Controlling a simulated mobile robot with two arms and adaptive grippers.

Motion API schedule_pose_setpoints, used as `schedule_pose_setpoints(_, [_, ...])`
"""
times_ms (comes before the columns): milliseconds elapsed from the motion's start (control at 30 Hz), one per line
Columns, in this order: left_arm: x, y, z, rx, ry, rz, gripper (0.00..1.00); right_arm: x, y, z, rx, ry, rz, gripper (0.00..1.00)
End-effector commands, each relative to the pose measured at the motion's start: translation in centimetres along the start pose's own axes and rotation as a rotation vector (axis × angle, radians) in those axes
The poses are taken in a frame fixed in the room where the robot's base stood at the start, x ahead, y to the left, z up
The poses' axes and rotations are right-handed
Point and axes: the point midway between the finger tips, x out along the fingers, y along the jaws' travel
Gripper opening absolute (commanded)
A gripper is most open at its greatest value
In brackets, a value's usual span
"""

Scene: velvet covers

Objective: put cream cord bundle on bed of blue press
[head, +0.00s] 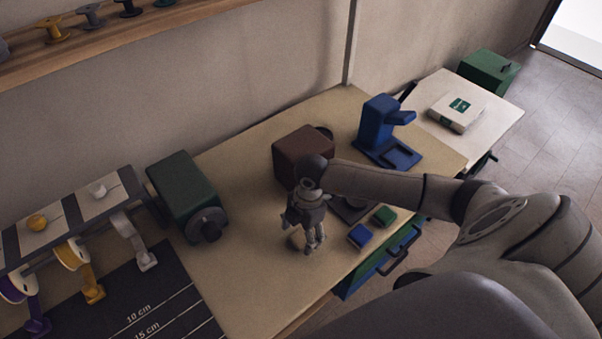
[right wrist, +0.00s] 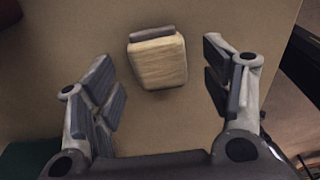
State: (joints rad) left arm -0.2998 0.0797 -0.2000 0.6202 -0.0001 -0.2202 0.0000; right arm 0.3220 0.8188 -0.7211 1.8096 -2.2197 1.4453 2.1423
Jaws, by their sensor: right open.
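The cream cord bundle (right wrist: 158,62) lies on the tan worktop, with a grey band along one end, in the right wrist view. In the head view the cream cord bundle (head: 296,241) is mostly hidden behind my right gripper (head: 311,247). My right gripper is open, above the bundle, with its fingers on either side of it in the wrist view and nothing gripped. The blue press (head: 377,121) stands at the right end of the worktop. Its low flat bed (head: 402,157) faces the front and looks empty. My left gripper is not in view.
A brown box-shaped machine (head: 300,153) stands behind my right gripper. Blue (head: 360,235) and green (head: 384,215) blocks lie near the front edge. A dark green machine (head: 184,191) stands left. Bare worktop (head: 245,275) lies left of the gripper.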

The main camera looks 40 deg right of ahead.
Motion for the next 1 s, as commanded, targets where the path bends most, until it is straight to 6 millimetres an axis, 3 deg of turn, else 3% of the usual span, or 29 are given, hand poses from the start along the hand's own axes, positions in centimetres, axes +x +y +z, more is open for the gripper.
schedule_pose_setpoints(333, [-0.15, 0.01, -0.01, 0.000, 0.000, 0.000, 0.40, 0.98, 0.00, 0.02, -0.002, -0.001, 0.001, 0.70])
schedule_pose_setpoints(633, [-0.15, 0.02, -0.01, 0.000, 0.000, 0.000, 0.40, 0.95, 0.01, 0.04, -0.001, -0.001, 0.001, 0.32])
schedule_pose_setpoints(767, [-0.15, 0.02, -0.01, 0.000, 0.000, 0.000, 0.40, 0.93, 0.01, 0.04, -0.001, -0.001, 0.001, 0.27])
schedule_pose_setpoints(1000, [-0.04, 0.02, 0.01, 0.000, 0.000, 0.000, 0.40, 0.79, 0.04, 0.04, -0.001, -0.001, 0.002, 0.27])
